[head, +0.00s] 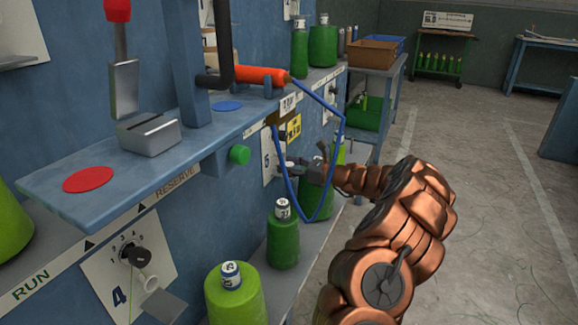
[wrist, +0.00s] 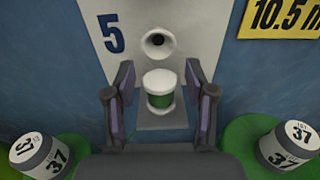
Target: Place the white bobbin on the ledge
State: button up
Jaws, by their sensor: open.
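The white bobbin (wrist: 159,80), with a green band around its middle, stands upright on a small grey ledge (wrist: 161,122) below a round hole in the panel marked 5 (wrist: 112,33). My gripper (wrist: 160,76) is open, with one finger on each side of the bobbin. Gaps show between the fingers and the bobbin. In the head view my gripper (head: 304,168) is at the wall panel, behind a blue loop; the bobbin is too small there to make out clearly.
Green spools with white tops (wrist: 40,155) (wrist: 285,146) stand close on both sides below my gripper. In the head view, a blue hose loop (head: 341,120) hangs around my wrist area. A blue shelf (head: 130,185) juts out at left. The floor at right is clear.

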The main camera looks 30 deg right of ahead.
jog(key=shift+r, duration=0.1)
jog(key=p+v, duration=0.2)
jog(key=v, duration=1)
jog(key=shift+p, duration=0.35)
